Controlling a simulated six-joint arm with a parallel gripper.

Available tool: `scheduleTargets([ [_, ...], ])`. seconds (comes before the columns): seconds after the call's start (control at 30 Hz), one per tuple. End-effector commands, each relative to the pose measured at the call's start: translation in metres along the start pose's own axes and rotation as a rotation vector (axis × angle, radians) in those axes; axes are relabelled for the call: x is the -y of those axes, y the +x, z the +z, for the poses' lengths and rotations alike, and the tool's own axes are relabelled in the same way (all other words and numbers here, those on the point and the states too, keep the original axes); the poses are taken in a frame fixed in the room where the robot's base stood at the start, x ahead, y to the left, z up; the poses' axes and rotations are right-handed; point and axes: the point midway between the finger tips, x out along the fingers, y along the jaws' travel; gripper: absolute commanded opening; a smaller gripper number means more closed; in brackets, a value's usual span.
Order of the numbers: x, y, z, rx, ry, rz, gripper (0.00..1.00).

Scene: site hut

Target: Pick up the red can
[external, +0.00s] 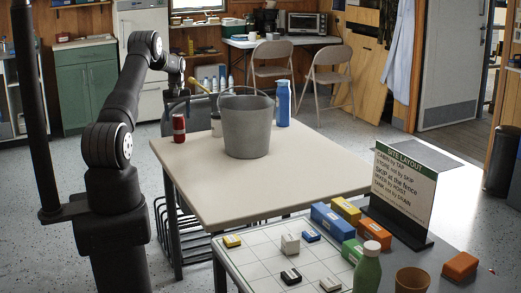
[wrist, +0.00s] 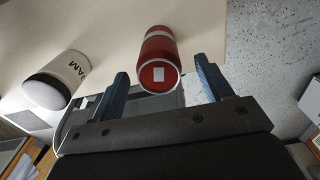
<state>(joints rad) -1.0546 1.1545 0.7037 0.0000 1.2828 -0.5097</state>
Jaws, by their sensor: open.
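The red can (external: 179,127) stands upright near the far left edge of the pale table (external: 190,185). In the wrist view the red can (wrist: 160,55) lies in line with the gap between my two blue fingers, a little beyond the fingertips, with a white square on its facing end. My gripper (external: 188,99) is above and near the can in the external view. In the wrist view my gripper (wrist: 159,75) is open, with nothing held between its fingers.
A white container with dark lettering (wrist: 57,80) stands left of the can in the wrist view. A grey bucket (external: 247,128) and a blue bottle (external: 283,103) stand to the right on the table. The table's front part is clear. A sign (external: 403,190) stands on the nearer table.

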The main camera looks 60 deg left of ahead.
Motion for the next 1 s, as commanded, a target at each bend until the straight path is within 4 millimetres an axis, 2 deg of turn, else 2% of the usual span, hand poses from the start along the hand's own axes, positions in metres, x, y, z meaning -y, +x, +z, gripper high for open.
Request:
scheduleTargets([
  [0.17,0.0,0.015,0.004,0.003,0.0,-0.002,0.72],
  [0.4,-0.001,0.049,0.007,0.002,0.001,0.0,0.72],
  [0.63,-0.001,0.051,0.006,-0.001,0.001,0.002,0.72],
  [0.67,-0.001,0.051,0.006,-0.001,0.002,0.002,0.7],
  [0.9,-0.001,0.051,0.006,0.0,0.002,0.002,0.24],
  [1.0,-0.001,0.051,0.006,0.0,0.002,0.002,0.24],
])
